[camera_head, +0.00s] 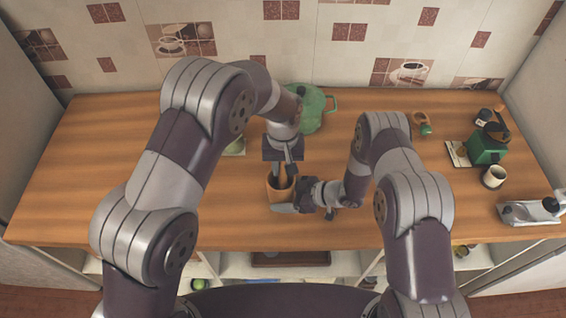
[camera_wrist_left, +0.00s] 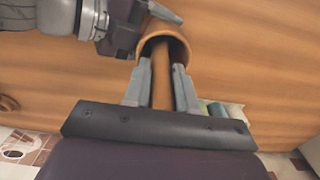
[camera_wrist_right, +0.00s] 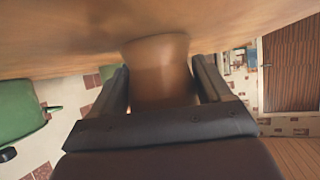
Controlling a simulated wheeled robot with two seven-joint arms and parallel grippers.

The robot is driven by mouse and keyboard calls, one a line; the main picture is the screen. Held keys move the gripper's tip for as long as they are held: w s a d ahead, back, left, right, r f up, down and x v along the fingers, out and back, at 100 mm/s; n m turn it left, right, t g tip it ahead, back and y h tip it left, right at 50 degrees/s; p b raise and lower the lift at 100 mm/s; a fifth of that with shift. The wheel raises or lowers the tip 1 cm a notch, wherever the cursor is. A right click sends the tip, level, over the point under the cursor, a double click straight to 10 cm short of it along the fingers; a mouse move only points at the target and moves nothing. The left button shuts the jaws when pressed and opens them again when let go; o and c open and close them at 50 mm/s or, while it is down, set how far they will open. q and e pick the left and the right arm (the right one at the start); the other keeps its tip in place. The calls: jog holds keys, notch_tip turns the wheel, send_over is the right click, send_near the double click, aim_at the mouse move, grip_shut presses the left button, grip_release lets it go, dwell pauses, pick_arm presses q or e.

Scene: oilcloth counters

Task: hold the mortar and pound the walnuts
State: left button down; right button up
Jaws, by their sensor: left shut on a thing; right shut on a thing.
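The brown mortar (camera_head: 279,194) stands upright near the front middle of the wooden counter. My right gripper (camera_head: 292,199) is shut on the mortar from the right, a finger on either side; the right wrist view shows the mortar (camera_wrist_right: 160,75) between its fingers. My left gripper (camera_head: 281,168) is above the mortar, pointing down. In the left wrist view it is shut on a brown wooden pestle (camera_wrist_left: 161,85), whose far end goes into the mouth of the mortar (camera_wrist_left: 178,37). No walnuts can be made out; the inside of the mortar is mostly hidden.
A green pot (camera_head: 316,110) stands behind my grippers, by the tiled wall. To the right are a small orange-brown item (camera_head: 420,121), a green machine (camera_head: 487,148), a white cup (camera_head: 493,178) and a silver appliance (camera_head: 528,209). The counter's left side is clear.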

pick_arm(q)
jog(key=shift+f, duration=0.5)
jog(key=shift+r, duration=0.1)
jog(key=shift+r, duration=0.95)
jog(key=shift+w+a+r, duration=0.3)
jog(key=shift+w+a, duration=0.1)
jog(key=shift+w, duration=0.3)
jog(key=shift+f, duration=0.15)
